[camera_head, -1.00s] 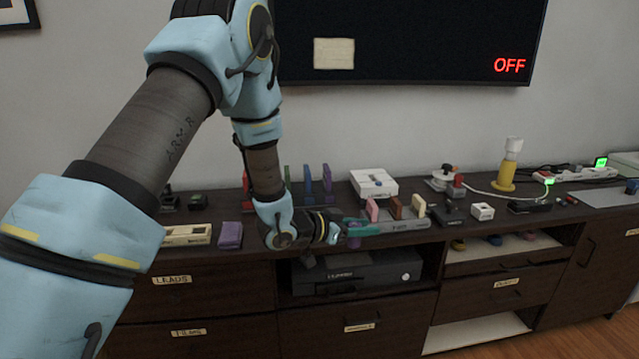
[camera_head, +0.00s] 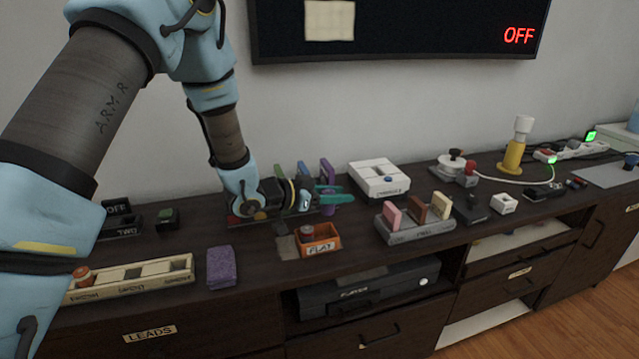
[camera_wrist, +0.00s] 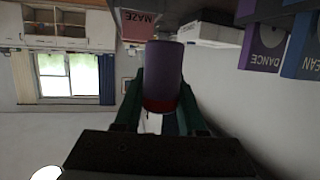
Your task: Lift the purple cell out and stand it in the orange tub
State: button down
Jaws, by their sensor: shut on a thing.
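My gripper (camera_head: 332,196) is shut on the purple cell (camera_head: 328,209), behind and slightly right of the orange tub in the head view. The wrist view shows the purple cylinder, with a red band, between my green fingers (camera_wrist: 163,85). In the head view the cell looks roughly upright, partly hidden by the fingers; I cannot tell its height above the cabinet top. The small orange tub (camera_head: 322,249), labelled FLAT, stands on the cabinet top. A copper-topped cell (camera_head: 309,234) shows inside it. A beige compartment tray (camera_head: 130,285) at the left holds another copper-topped cell (camera_head: 82,279).
A grey rack (camera_head: 420,234) with pink, brown and cream cartridges stands right of the tub. Coloured upright cartridges (camera_head: 327,171) stand behind my gripper. A white console (camera_head: 378,180) is at the back. A purple cloth (camera_head: 221,267) lies left of the tub.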

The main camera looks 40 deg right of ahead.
jog(key=shift+w+f+b, duration=0.15)
jog(key=shift+f+b, duration=1.35)
jog(key=shift+f, duration=0.55)
jog(key=shift+w+f+b, duration=0.15)
jog(key=shift+f+b, duration=1.3)
jog(key=shift+f, duration=0.6)
jog(key=shift+c, duration=2)
grip_release()
jog(key=shift+a, duration=0.1)
jog(key=b+v, duration=0.1)
jog(key=v, duration=0.9)
jog(key=shift+w+a+r, duration=0.1)
jog(key=shift+a, duration=0.2)
